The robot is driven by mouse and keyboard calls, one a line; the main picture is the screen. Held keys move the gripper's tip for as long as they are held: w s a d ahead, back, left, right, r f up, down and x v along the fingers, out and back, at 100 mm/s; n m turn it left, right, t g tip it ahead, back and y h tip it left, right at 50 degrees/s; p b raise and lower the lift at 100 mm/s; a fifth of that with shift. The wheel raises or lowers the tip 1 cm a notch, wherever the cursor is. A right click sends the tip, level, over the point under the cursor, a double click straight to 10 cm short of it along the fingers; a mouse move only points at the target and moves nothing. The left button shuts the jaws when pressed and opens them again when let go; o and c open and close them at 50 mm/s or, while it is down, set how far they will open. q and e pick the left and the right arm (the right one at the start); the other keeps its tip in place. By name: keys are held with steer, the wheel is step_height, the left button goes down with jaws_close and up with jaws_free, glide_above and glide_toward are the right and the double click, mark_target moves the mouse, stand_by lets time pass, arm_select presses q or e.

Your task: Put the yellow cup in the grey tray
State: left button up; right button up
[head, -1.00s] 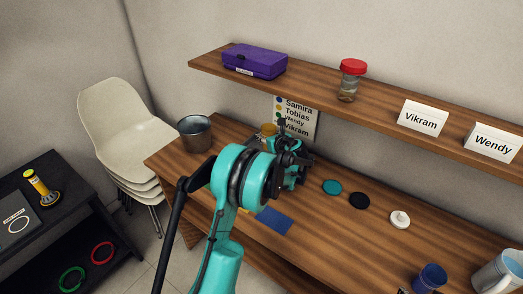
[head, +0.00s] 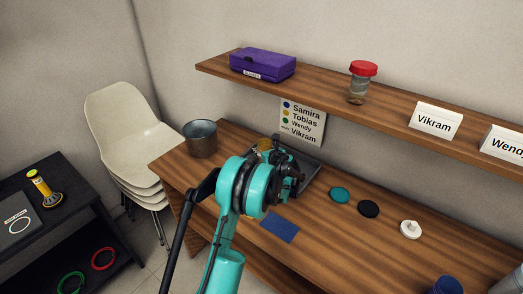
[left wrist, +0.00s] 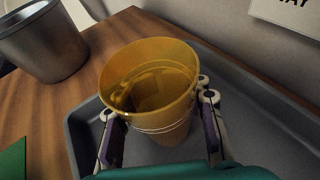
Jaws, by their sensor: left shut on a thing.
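The yellow cup (left wrist: 150,85) stands roughly upright between the two fingers of my left gripper (left wrist: 158,108), which is shut on it. In the left wrist view the grey tray (left wrist: 246,108) lies beneath and around the cup, which is inside the tray's outline. Whether the cup's base touches the tray floor is hidden. In the head view my arm covers most of the tray (head: 312,168), and only a bit of the cup (head: 264,145) shows behind the gripper. My right gripper is not in view.
A metal bucket (head: 200,139) stands left of the tray on the wooden bench. A blue mat (head: 280,227) lies in front. Teal (head: 339,195) and black (head: 368,209) discs and a white lid (head: 410,230) lie to the right. A shelf (head: 330,96) runs above.

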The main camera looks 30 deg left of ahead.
arm_select(q)
steer(key=o, duration=1.4)
steer(key=shift+f, duration=0.15)
